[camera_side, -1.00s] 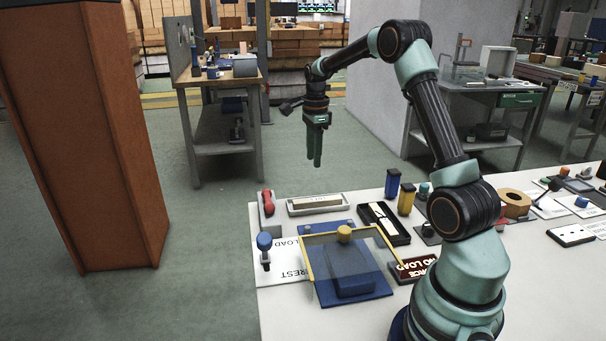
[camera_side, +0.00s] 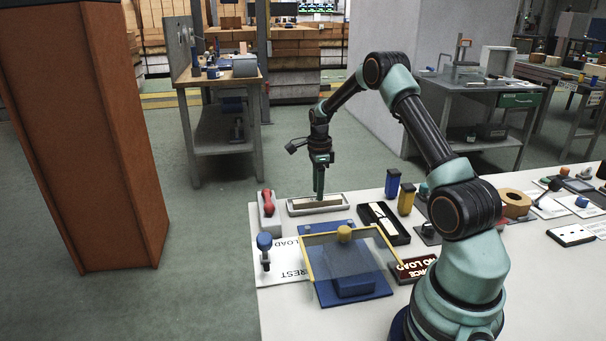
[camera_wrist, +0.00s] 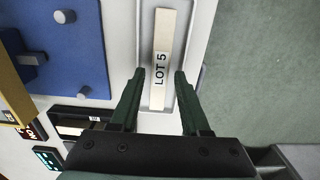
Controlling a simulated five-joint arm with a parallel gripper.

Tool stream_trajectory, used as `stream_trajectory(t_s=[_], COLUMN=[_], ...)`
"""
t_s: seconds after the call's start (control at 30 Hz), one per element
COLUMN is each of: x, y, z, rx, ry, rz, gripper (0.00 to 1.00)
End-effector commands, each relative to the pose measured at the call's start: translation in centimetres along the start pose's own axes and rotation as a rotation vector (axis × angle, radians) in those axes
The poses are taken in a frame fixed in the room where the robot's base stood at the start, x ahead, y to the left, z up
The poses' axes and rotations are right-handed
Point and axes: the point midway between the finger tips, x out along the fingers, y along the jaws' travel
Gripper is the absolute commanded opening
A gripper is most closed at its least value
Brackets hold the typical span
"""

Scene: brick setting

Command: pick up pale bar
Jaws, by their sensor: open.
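The pale bar (camera_wrist: 162,52) is long and flat, marked "LOT 5". It lies in a shallow white tray (camera_wrist: 146,20) near the table's far edge. In the side view the bar (camera_side: 308,204) shows as a light strip inside the tray (camera_side: 333,207), partly hidden by my gripper. My gripper (camera_side: 318,196) points down over the tray. In the wrist view my gripper's fingers (camera_wrist: 157,72) are apart, one on each side of the bar's near end, with nothing between them gripped. I cannot tell how far above the bar the tips are.
A red-handled thing (camera_side: 268,203) stands left of the tray. A black box with pale bars (camera_side: 398,238) and blue (camera_side: 392,184) and yellow (camera_side: 406,199) blocks are to the right. A clear guard with a yellow frame (camera_side: 308,262) stands over a blue plate (camera_side: 327,294) in front.

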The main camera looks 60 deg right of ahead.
Motion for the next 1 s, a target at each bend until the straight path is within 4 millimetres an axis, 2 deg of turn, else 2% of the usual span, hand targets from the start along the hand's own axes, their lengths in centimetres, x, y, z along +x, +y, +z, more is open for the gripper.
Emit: stream_trajectory(t_s=[0.1, 0.2, 0.47, 0.6, 1.0], x=[1.7, 2.5, 2.7, 2.7, 2.3], y=[0.0, 0.0, -0.1, -0.1, -0.1], z=[0.0, 0.0, 0.0, 0.0, 0.0], rx=[0.000, 0.000, 0.000, 0.000, 0.000], ry=[0.000, 0.000, 0.000, 0.000, -0.001], rz=[0.002, 0.000, -0.001, -0.001, -0.003], gripper=[0.46, 0.46, 0.46, 0.00, 0.00])
